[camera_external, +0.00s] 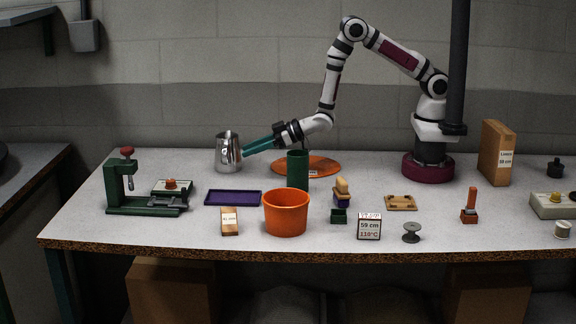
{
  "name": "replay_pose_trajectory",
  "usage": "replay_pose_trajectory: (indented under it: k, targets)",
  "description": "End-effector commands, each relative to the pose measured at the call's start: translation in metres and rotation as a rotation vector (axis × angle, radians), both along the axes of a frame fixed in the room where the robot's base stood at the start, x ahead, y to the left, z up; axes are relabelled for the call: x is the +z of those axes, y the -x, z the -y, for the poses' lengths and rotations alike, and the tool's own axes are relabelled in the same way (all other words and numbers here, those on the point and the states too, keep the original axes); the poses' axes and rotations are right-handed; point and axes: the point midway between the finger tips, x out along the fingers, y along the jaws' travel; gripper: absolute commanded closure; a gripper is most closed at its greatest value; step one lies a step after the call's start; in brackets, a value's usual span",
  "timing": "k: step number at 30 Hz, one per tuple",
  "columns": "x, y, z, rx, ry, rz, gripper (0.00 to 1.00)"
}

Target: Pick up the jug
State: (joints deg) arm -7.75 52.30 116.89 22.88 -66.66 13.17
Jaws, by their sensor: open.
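The jug (228,154) is a shiny metal pitcher. It stands upright at the back left of the table. My gripper (247,150) has long teal fingers and reaches in from the right, low and nearly level. Its fingertips are at the right side of the jug, where the handle is. The fingers are open. Whether they touch the jug or lie around its handle cannot be told from this view.
A dark green cylinder (297,170) and an orange disc (323,166) are near my wrist. A purple tray (233,198), an orange bucket (286,214) and a green press (117,190) stand in front. The table's left back corner is clear.

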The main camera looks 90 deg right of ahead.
Motion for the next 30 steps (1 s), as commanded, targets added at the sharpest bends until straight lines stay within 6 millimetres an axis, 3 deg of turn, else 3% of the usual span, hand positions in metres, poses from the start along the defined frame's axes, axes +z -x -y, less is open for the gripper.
replay_pose_trajectory:
  k: [9, 16, 17, 23, 30]
  targets:
    - [-0.014, -0.051, -0.005, 0.0, 0.0, -0.001, 0.6]
    - [-0.015, -0.055, -0.005, 0.0, 0.0, -0.001, 0.6]
    - [-0.015, -0.055, -0.005, 0.0, 0.0, -0.001, 0.62]
    - [-0.015, -0.055, -0.005, 0.0, 0.0, -0.001, 0.98]
    - [-0.015, -0.055, -0.005, 0.0, 0.0, -0.001, 1.0]
